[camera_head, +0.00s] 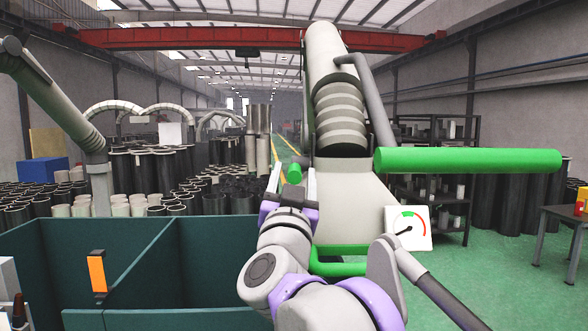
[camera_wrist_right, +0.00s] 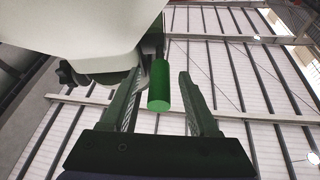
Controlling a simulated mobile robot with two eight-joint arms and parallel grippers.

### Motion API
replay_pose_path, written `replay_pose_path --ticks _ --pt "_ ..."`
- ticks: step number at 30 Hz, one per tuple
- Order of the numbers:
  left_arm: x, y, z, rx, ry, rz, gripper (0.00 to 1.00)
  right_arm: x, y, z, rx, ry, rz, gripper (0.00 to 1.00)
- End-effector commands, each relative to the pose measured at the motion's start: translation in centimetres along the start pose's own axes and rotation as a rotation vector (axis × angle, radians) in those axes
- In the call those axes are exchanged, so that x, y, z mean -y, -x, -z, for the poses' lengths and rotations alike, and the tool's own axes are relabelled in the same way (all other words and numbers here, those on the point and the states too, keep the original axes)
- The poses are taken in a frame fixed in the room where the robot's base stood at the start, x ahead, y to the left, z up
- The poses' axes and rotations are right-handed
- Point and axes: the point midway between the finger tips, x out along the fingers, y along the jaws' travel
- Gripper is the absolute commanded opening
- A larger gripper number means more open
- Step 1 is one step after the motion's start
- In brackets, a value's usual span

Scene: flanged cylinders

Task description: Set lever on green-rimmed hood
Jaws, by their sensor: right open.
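The hood (camera_head: 345,200) is a pale, flared hood below a ribbed duct, with a green tubular rim (camera_head: 338,269) at its lower edge. A thick green bar (camera_head: 468,160) sticks out to its right, and a short green rod end (camera_head: 294,172) shows at its left. My right gripper (camera_head: 293,184) points up at the hood's left side, its fingers open. In the right wrist view, a green rod (camera_wrist_right: 159,90) lies between the two spread fingers, with visible space on the right. A dark knob (camera_wrist_right: 66,73) shows on the hood there. I cannot tell which part is the lever.
A white dial (camera_head: 408,228) with a coloured arc hangs at the hood's right. Dark teal partitions (camera_head: 190,265) stand at lower left. Another duct arm (camera_head: 60,100) rises at far left. Racks (camera_head: 430,185) and a table (camera_head: 563,215) stand right; green floor there is open.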

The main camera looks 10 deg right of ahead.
Motion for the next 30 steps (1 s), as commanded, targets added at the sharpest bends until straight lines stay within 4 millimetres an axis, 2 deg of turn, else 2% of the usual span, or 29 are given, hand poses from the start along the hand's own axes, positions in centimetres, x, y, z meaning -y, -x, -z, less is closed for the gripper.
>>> replay_pose_path --ticks 4,12,22,30 --pt "0.0 0.18 0.29 -0.003 0.0 0.0 0.61 0.03 -0.81 -0.02 0.0 0.0 0.001 0.61" --pt "0.0 0.14 0.23 -0.003 0.0 0.0 0.61 0.01 -0.83 -0.13 0.001 0.0 0.001 0.59" --pt "0.0 0.15 0.24 -0.003 0.0 0.0 0.61 0.0 -0.82 -0.1 0.001 0.0 0.001 0.0" --pt "0.0 0.15 0.24 -0.003 0.0 0.0 0.61 0.0 -0.82 -0.1 0.001 0.0 0.001 0.0"
